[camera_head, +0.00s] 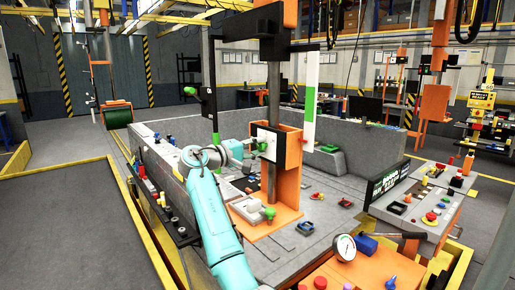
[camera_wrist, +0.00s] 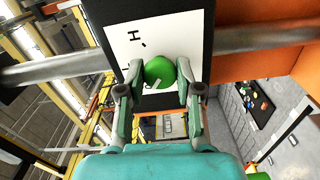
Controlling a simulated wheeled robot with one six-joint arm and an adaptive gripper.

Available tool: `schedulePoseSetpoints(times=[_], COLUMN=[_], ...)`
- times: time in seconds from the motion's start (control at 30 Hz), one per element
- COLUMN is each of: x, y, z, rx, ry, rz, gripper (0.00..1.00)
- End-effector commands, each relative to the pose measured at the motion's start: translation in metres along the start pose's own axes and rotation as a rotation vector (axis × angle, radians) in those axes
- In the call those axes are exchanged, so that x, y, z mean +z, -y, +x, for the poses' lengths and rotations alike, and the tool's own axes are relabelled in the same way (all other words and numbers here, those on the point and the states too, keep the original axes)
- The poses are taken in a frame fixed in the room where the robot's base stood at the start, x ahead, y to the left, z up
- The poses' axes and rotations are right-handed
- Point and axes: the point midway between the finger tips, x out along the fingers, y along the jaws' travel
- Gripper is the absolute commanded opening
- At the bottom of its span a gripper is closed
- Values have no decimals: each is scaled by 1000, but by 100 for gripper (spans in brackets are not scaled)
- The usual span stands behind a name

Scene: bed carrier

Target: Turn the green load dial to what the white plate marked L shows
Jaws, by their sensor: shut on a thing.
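The green dial (camera_wrist: 160,72) is a round knob with a pale mark on it, in front of a white plate (camera_wrist: 185,38). A dark letter like an H and small ticks show on that plate. My gripper (camera_wrist: 160,88) has its fingers on both sides of the dial and is shut on it. In the head view the green dial (camera_head: 262,146) sits on the white plate (camera_head: 269,133) on the orange post, with my gripper (camera_head: 251,148) at its left. I cannot make out a plate marked L in either view. The fingers hide the dial's sides.
Another green knob (camera_head: 268,213) stands on the orange base below. A third green knob (camera_head: 190,91) is on a dark panel at the left. A round gauge (camera_head: 345,247) stands at the front right. A metal rod (camera_wrist: 50,70) crosses behind the plate.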

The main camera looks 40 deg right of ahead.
Motion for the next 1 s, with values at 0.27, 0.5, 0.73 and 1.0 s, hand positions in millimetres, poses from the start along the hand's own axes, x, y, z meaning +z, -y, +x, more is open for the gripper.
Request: schedulePoseSetpoints(times=[0.27, 0.5, 0.73, 1.0], x=[0, 0, 0, 0], y=[1, 1, 1, 1], z=[0, 0, 0, 0], rx=[-1, -1, -1, -1], ry=[1, 1, 1, 1], rz=[235, 464, 660, 825], gripper=[0, 0, 0, 0])
